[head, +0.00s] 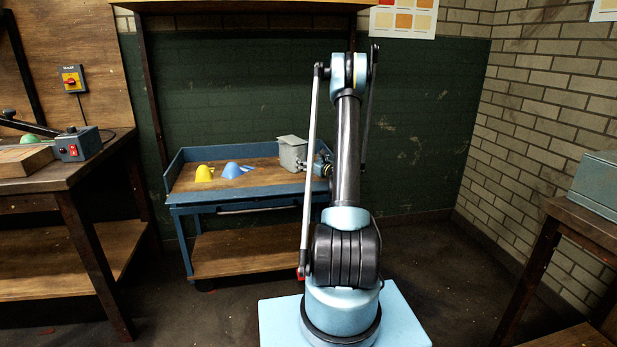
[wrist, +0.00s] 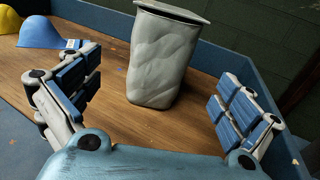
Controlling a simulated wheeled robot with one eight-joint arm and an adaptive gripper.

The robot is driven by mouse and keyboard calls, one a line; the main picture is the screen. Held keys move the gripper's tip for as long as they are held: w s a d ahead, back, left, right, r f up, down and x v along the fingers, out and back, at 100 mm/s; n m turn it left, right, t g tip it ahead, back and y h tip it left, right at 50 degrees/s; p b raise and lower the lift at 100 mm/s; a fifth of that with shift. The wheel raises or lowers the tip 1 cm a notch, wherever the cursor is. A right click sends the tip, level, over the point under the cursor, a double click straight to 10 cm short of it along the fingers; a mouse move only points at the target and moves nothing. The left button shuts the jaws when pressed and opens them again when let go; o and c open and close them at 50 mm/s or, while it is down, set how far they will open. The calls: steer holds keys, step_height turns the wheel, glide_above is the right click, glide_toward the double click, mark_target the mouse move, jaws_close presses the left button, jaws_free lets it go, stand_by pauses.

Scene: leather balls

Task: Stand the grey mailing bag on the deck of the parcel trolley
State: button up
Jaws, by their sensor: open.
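The grey mailing bag (head: 292,153) stands upright on the wooden deck of the blue-rimmed parcel trolley (head: 245,198), at its right end. In the wrist view the grey bag (wrist: 160,62) stands on the deck (wrist: 150,122), its wider folded top up and its base on the wood. My gripper (wrist: 160,103) is open, with one finger on each side and a clear gap to the bag. In the head view my gripper (head: 322,165) is just right of the bag, partly hidden by my arm.
A yellow piece (head: 204,173) and a blue piece (head: 236,170) sit on the deck left of the bag. The trolley has raised blue side walls. A workbench (head: 60,180) stands at the left and another table (head: 585,228) at the right. The floor between is clear.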

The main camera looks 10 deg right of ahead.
steer(key=s+a+r+n+g+y, duration=0.1)
steer(key=s+a+r+n+g, duration=0.5)
steer(key=s+a+r+n, duration=0.6)
steer(key=s+a+n+g+h, duration=0.3)
steer(key=s+n, duration=0.6)
steer(key=s, duration=1.1)
steer(key=s+d+f+n+g+h, duration=0.1)
steer(key=s+d+f+n, duration=0.1)
steer(key=s, duration=0.7)
steer(key=s+d+f+n+g+h, duration=0.2)
steer(key=s+d+f+n, duration=0.1)
steer(key=s, duration=0.6)
steer(key=s+d+f+n+g+h, duration=0.2)
steer(key=s+f+n, duration=0.2)
steer(key=s, duration=0.6)
steer(key=shift+d+f+n, duration=0.15)
steer(key=shift+d+n, duration=0.1)
steer(key=shift+n, duration=0.45)
